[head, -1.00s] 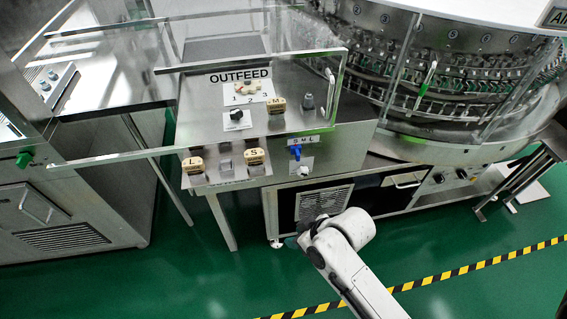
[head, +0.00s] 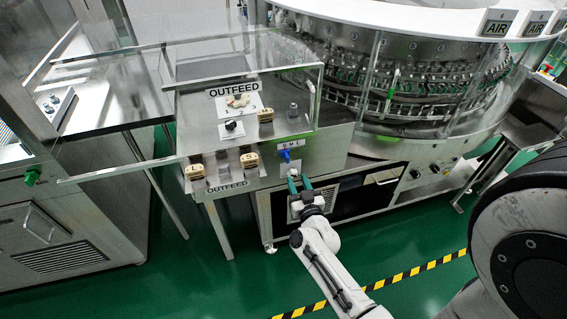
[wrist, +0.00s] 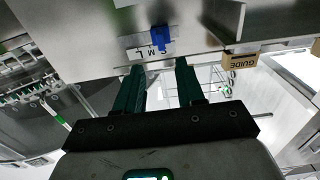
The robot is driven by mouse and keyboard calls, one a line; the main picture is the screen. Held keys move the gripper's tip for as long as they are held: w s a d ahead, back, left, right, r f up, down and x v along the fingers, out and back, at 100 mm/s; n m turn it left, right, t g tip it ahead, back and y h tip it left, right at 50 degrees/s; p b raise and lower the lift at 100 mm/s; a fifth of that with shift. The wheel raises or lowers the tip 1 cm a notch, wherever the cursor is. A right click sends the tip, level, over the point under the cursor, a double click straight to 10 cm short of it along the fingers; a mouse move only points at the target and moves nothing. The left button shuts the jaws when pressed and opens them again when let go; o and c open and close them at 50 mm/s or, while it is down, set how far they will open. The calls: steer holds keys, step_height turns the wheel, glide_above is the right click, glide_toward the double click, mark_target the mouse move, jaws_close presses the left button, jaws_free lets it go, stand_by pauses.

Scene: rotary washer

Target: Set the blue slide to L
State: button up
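The blue slide (head: 285,154) sits on the front panel under a small S M L label (head: 290,144). It appears at the left part of the scale, near S; the exact mark is hard to read. In the wrist view the slide (wrist: 160,38) stands out from the metal panel beside the label (wrist: 136,52), whose letters are partly covered. My gripper (head: 299,181) is just below and in front of the slide, apart from it. In the wrist view my gripper (wrist: 160,68) has its two dark green fingers spread with an empty gap between them.
The rotary washer (head: 420,90) stands behind right. Green floor (head: 225,270) is free in front.

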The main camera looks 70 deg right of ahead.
mark_target(288, 160)
steer(key=b+x, duration=0.1)
steer(key=x, duration=0.9)
steer(key=shift+w+b, duration=0.1)
steer(key=shift+b, duration=0.2)
steer(key=shift+a, duration=0.1)
jaws_close()
